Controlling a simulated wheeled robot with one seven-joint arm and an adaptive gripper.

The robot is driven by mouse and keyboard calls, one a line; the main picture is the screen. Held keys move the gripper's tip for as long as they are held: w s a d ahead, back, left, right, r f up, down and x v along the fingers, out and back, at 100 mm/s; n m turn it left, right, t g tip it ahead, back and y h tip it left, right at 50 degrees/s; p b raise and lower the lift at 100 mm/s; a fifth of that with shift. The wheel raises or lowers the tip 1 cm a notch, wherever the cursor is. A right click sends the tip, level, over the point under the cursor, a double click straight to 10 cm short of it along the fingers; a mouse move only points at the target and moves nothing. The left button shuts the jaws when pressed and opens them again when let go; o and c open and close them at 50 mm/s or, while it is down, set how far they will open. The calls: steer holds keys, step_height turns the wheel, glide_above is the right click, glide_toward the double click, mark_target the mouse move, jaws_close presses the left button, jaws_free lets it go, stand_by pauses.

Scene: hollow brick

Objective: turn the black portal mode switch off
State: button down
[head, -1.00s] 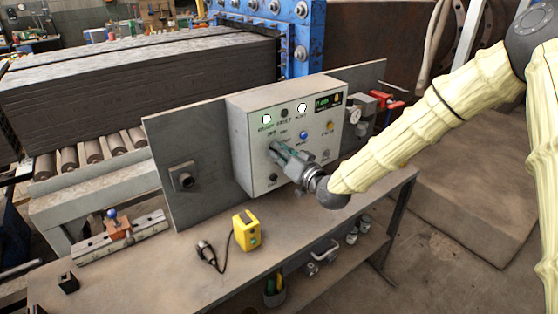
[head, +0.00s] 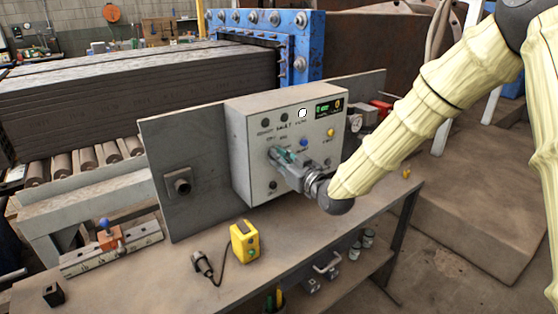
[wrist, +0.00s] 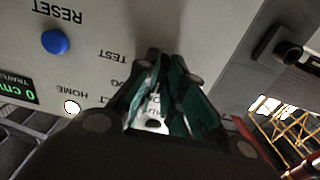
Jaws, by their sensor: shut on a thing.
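The grey control box (head: 255,178) stands upright on the bench, its pale front panel facing me. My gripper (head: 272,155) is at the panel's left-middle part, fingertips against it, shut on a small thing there. That spot fits the black portal mode switch, but the fingers hide the switch and its position cannot be read. In the wrist view my gripper (wrist: 168,62) has its dark green fingers close together over the panel, covering part of the lettering. The panel shows upside down there.
The panel has a blue button (wrist: 55,42), a lit lamp (head: 303,113), a green display (head: 323,107) and a yellow button (head: 331,132). A yellow device (head: 245,242) with a cabled plug (head: 202,265) lies on the bench (head: 150,285). A square fitting (head: 178,183) juts from the backplate.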

steer(key=c, duration=1.5)
jaws_free()
steer(key=v, duration=1.2)
steer(key=shift+f, duration=0.15)
